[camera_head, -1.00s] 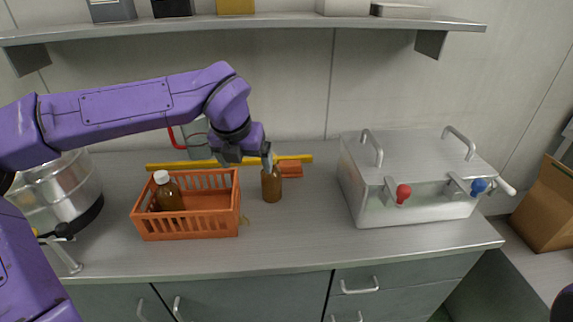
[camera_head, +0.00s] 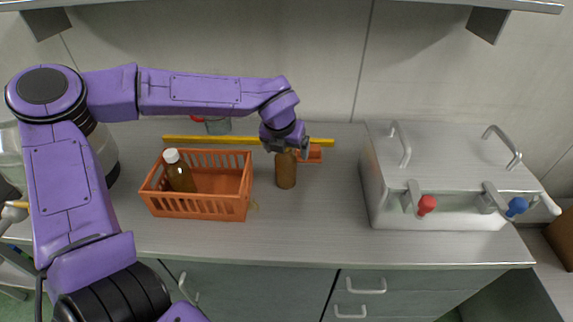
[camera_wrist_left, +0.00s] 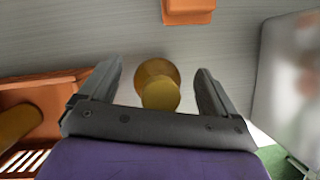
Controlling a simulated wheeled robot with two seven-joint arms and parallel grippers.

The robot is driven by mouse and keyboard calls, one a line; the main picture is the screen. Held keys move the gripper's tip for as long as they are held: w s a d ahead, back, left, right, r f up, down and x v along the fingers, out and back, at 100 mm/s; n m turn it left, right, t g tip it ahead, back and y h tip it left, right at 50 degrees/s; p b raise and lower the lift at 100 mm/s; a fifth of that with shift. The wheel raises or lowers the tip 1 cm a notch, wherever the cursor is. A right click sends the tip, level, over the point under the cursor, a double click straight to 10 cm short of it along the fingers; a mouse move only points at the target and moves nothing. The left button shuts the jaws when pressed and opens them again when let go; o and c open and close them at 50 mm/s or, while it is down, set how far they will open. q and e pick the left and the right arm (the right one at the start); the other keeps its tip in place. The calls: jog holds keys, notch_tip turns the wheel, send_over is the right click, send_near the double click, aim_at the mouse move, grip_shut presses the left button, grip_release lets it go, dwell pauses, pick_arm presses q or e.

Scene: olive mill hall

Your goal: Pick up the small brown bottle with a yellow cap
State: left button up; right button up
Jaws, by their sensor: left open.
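The small brown bottle (camera_head: 286,171) stands upright on the grey counter, right of the orange crate. My left gripper (camera_head: 287,151) is over its top and hides the cap in the head view. In the left wrist view the yellow cap (camera_wrist_left: 160,95) and the brown bottle's shoulder (camera_wrist_left: 154,68) show between the two fingers of my left gripper (camera_wrist_left: 160,70). The fingers are open, with a gap on both sides of the bottle. My right gripper is out of view.
An orange crate (camera_head: 210,207) holds a brown bottle with a white cap (camera_head: 178,172). A yellow bar (camera_head: 210,140) and a small orange piece (camera_head: 314,154) lie behind the bottle. A metal box (camera_head: 440,215) with red and blue knobs stands right. Counter in front is clear.

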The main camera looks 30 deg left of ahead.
pick_arm(q)
grip_shut()
dwell(0.3)
